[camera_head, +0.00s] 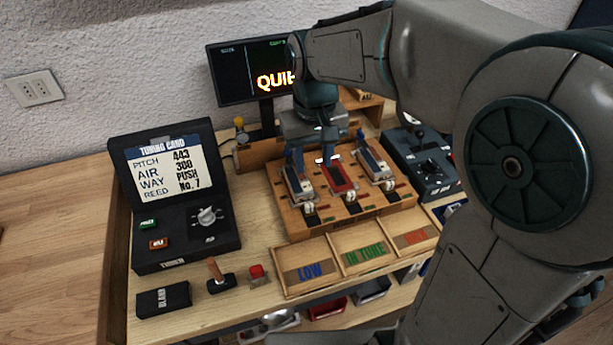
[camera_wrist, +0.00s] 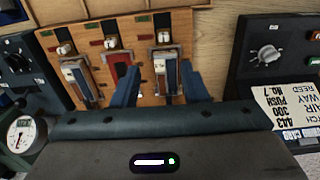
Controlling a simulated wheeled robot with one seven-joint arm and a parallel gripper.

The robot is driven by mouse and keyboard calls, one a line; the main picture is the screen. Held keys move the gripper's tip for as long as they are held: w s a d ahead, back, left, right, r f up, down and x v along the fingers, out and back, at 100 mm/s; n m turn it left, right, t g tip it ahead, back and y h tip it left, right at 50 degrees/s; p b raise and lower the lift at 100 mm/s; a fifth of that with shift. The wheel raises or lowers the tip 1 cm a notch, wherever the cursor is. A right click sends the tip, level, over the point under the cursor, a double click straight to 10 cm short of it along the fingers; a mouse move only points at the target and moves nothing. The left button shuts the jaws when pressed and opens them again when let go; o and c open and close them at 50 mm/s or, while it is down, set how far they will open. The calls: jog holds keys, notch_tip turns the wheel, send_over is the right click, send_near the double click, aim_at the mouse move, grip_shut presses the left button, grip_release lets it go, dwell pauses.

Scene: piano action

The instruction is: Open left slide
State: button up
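The wooden slide block (camera_head: 325,212) holds three slides side by side. The left slide (camera_head: 298,186) is a pale and blue bar with a metal knob at its front end; it also shows in the wrist view (camera_wrist: 165,68), where the row appears reversed. The middle slot is red (camera_head: 338,178), and the right slide (camera_head: 374,165) looks like the left one. My gripper (camera_head: 313,158) is over the back of the block. In the wrist view my gripper (camera_wrist: 160,88) is open, its blue fingers on either side of the left slide. Contact with the slide cannot be told.
The black tuner box (camera_head: 180,240) with its card stands left of the block. In front are sorting trays (camera_head: 308,268), a small lever (camera_head: 217,275) and a red button (camera_head: 257,272). A monitor (camera_head: 235,75) stands behind. A dark control box (camera_head: 425,165) is close on the right.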

aim_at(309, 204)
jog(key=f, duration=1.4)
jog(key=shift+w+a+f, duration=0.2)
jog(key=shift+a, duration=0.15)
